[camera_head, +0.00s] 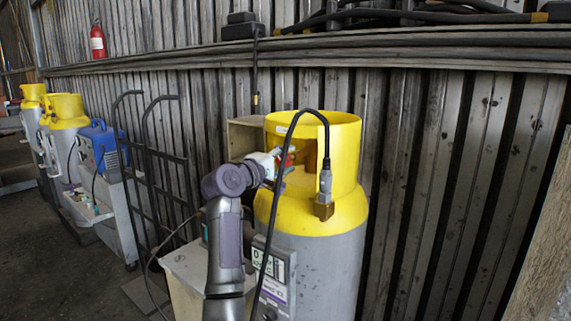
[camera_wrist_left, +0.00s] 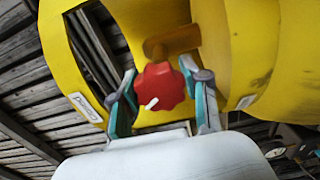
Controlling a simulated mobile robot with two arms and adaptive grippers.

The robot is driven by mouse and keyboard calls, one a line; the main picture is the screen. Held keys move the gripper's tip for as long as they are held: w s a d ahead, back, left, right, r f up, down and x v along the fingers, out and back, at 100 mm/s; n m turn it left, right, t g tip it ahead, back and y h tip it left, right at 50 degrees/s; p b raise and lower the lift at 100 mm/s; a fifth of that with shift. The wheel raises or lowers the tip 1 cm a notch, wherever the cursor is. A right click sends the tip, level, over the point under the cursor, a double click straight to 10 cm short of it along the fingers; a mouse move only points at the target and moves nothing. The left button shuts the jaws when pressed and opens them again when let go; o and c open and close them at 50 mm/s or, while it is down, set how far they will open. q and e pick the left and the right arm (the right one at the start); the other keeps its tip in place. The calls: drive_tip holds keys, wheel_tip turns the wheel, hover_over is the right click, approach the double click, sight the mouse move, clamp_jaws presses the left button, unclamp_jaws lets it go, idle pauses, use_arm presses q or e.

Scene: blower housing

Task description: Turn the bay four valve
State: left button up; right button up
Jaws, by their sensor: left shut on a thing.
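A grey gas cylinder (camera_head: 310,262) with a yellow collar (camera_head: 345,150) stands against the wall in the head view. The valve is a red lobed knob (camera_wrist_left: 160,87) with a white mark, on a brass-coloured stem (camera_wrist_left: 172,42) inside the collar, in the left wrist view. My left gripper (camera_wrist_left: 163,98) has its teal and grey fingers on either side of the knob and is shut on it. In the head view my left gripper (camera_head: 278,165) reaches into the collar opening, and the knob is mostly hidden. My right gripper is out of view.
A black hose (camera_head: 285,140) loops over the collar to a connector (camera_head: 325,185). A labelled box (camera_head: 272,268) is at the cylinder's front. A black hand truck (camera_head: 160,165), a blue machine (camera_head: 100,148) and other yellow-topped cylinders (camera_head: 68,110) stand left.

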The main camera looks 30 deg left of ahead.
use_arm(q)
drive_tip(key=m, duration=0.3)
drive_tip(key=m+b, duration=0.1)
drive_tip(key=m, duration=0.2)
drive_tip(key=shift+f+m, duration=0.2)
drive_tip(key=shift+m, duration=0.1)
idle(0.4)
drive_tip(key=o, duration=1.2)
drive_tip(key=shift+c, duration=0.2)
drive_tip(key=shift+r, duration=0.1)
drive_tip(key=shift+s, duration=0.15)
drive_tip(key=s, duration=1.1)
drive_tip(key=shift+s+a, duration=0.4)
drive_tip(key=shift+a, duration=0.05)
